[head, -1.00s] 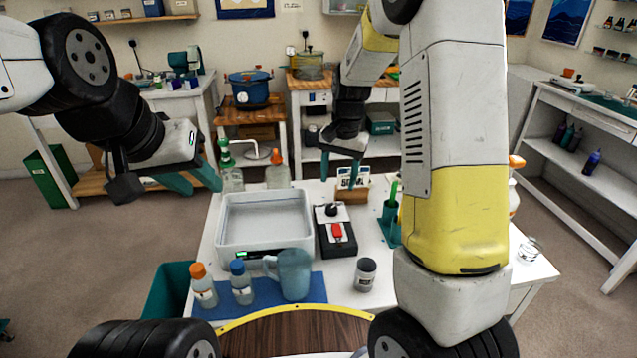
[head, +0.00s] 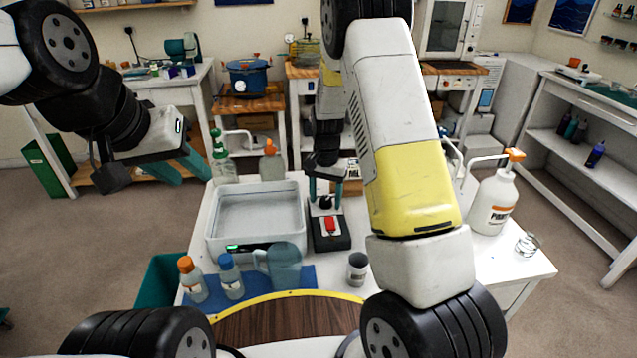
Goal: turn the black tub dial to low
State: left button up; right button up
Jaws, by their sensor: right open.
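The black tub dial (head: 325,203) is a small round knob on a pale plate at the far end of a black control box (head: 330,240). A red switch (head: 331,225) sits nearer on the same box. My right gripper (head: 325,199) is open and points down at the dial, its teal fingers on either side of it. I cannot tell whether they touch the dial. The dial's mark is too small to read. My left gripper (head: 190,175) is empty, its teal fingers apart, in the air left of the table.
The white tub (head: 222,238) stands left of the box. Orange-capped and blue-capped bottles (head: 193,283) (head: 231,280) and a blue jug (head: 281,266) stand in front. A grey cup (head: 357,270) is at right. A pump bottle (head: 493,204) stands far right, beyond my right arm.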

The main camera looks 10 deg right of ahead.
grip_shut()
jog(key=shift+n, duration=0.3)
jog(key=n, duration=0.9)
jog(key=shift+n, duration=0.4)
jog(key=n, duration=0.4)
jog(key=shift+n, duration=0.3)
jog(key=n, duration=0.4)
jog(key=shift+n, duration=0.3)
